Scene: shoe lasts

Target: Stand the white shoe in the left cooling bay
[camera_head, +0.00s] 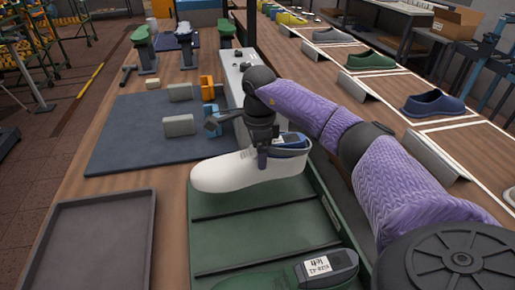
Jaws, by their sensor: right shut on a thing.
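The white shoe (225,173) is level above the green tray (255,238), its toe to the left. A dark blue last with a white label (290,141) sits in its opening. My right gripper (264,157) is shut on the shoe near its opening, with a finger down its near side. Dark strips divide the green tray into bays. A green shoe (255,282) with a dark last labelled size 42 left lies in the near part, cut off by the lower edge. Whether the white shoe touches the tray is unclear. My left gripper is out of view.
An empty grey tray (95,245) is at lower left. A dark mat (130,135) holds grey blocks and orange and blue tools. On the right, a white-lined rack holds a blue shoe (433,104) and a green shoe (370,60). My right arm crosses the right side.

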